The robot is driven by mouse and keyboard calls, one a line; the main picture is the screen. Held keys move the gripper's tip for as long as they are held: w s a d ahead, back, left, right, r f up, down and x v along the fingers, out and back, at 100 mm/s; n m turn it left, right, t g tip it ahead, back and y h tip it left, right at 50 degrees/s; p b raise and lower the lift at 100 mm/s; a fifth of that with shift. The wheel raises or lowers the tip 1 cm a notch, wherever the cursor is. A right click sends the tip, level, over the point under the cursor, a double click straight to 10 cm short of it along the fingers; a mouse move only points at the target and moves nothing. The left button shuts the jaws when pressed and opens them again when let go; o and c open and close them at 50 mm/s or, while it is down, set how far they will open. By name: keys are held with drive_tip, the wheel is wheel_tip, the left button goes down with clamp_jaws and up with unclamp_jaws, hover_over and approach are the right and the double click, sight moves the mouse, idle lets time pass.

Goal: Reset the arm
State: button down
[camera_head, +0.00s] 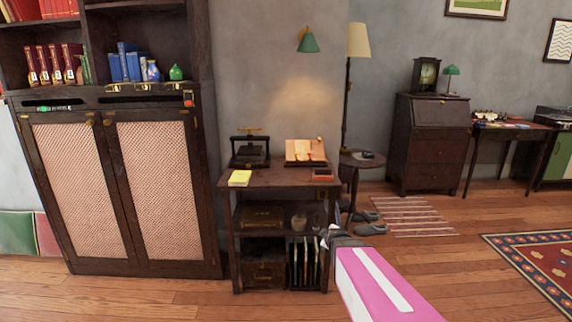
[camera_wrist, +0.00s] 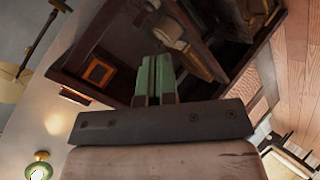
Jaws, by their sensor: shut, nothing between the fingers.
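My gripper (camera_head: 328,236) reaches forward from my pink and white arm in the head view, at the front right of a small dark shelf table (camera_head: 275,182). In the wrist view, its two green fingers (camera_wrist: 155,75) lie side by side, shut with nothing between them. The wrist picture is turned, with the floor at the right and dark furniture with several objects beyond the fingers. I cannot tell how far the fingertips are from the shelf table.
A tall cabinet (camera_head: 130,190) is at the left. A round side table (camera_head: 362,161) stands close at the right. Wooden floor (camera_head: 440,260) is open at the right.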

drive_tip(key=s+f+m+g, duration=0.2)
drive_tip(key=s+m+g, duration=0.9)
drive_tip(key=s, duration=0.8)
drive_tip(key=shift+a+f+m, duration=0.25)
drive_tip(key=shift+a+m, duration=0.05)
drive_tip(key=shift+m, duration=0.1)
